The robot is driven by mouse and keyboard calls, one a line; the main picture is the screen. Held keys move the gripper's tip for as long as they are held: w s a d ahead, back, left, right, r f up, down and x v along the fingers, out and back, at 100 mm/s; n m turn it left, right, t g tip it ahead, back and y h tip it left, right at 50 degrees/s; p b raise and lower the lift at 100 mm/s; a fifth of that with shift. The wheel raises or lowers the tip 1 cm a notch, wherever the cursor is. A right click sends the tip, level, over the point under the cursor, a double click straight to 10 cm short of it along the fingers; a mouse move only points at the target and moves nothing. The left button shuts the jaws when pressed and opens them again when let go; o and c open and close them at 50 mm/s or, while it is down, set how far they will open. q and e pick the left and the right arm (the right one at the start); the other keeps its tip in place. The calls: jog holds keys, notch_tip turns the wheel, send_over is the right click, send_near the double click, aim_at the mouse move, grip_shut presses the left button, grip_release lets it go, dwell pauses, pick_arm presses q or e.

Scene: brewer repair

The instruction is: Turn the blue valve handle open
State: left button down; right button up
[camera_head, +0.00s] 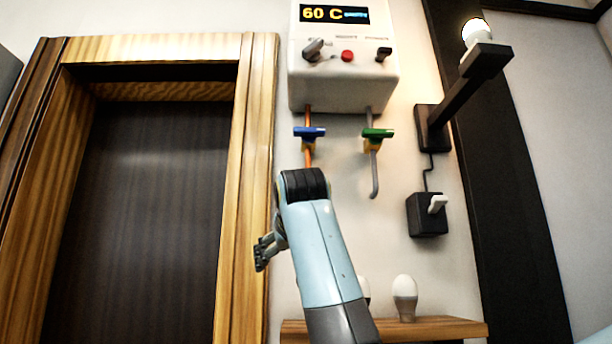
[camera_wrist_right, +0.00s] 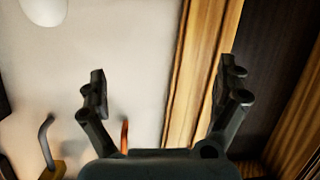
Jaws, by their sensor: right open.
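The blue valve handle (camera_head: 309,132) lies crosswise over an orange pipe under the white boiler (camera_head: 345,75) in the head view. My right gripper (camera_head: 266,250) is below and left of it, apart from it, and partly hidden behind my right arm. In the right wrist view my gripper (camera_wrist_right: 165,85) is open with nothing between its fingers. The orange pipe (camera_wrist_right: 125,136) shows there by the left finger; the blue handle cannot be seen in that view. My left gripper is not in view.
A green valve handle (camera_head: 378,133) sits on a grey pipe to the right. A wooden door frame (camera_head: 247,190) stands close on the left. A shelf (camera_head: 450,327) with a bulb (camera_head: 405,296) is below. A black wall lamp (camera_head: 455,98) is at the right.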

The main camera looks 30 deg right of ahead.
notch_tip(320, 180, up, 20)
jog(key=s+m+t+h, duration=0.2)
jog(key=m+h, duration=0.1)
send_near(309, 128)
jog(key=shift+t, duration=0.3)
jog(key=p+x, duration=0.4)
jog(key=x, duration=0.6)
jog(key=shift+d, duration=0.15)
jog(key=shift+w+d+f+p, duration=0.2)
jog(key=shift+w+p, duration=0.1)
jog(key=shift+w, duration=0.15)
jog(key=c, duration=1.1)
